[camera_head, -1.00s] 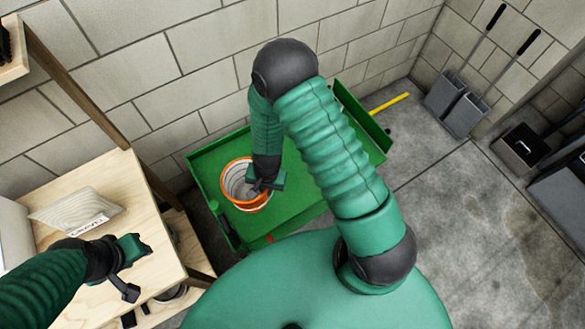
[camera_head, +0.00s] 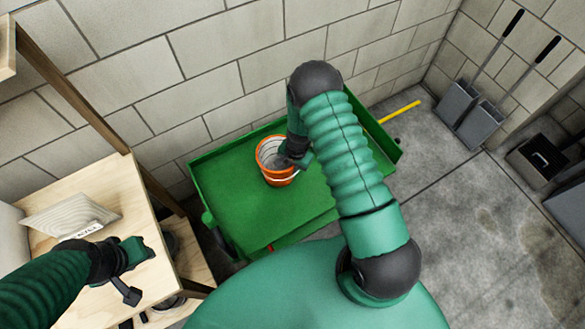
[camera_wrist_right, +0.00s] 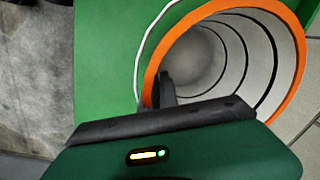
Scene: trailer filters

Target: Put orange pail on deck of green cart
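The orange pail (camera_head: 278,179), pale inside, is over the left-middle part of the green cart's deck (camera_head: 235,215). It looks upright; I cannot tell if its base touches the deck. My right gripper (camera_head: 291,160) is shut on the pail's right rim. In the right wrist view the pail's orange rim (camera_wrist_right: 152,75) and ringed inside show, with a dark finger reaching inside the rim; the other finger is hidden. My left gripper (camera_head: 140,273) is open and empty above the wooden shelf unit at the left.
The wooden shelf unit (camera_head: 110,195) stands left of the cart and holds a wedge-shaped stack (camera_head: 70,212). A block wall (camera_head: 230,85) runs behind the cart. Grey dustpans (camera_head: 470,112) lean at the right. A yellow bar (camera_head: 400,111) lies behind the cart. The deck's right part is clear.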

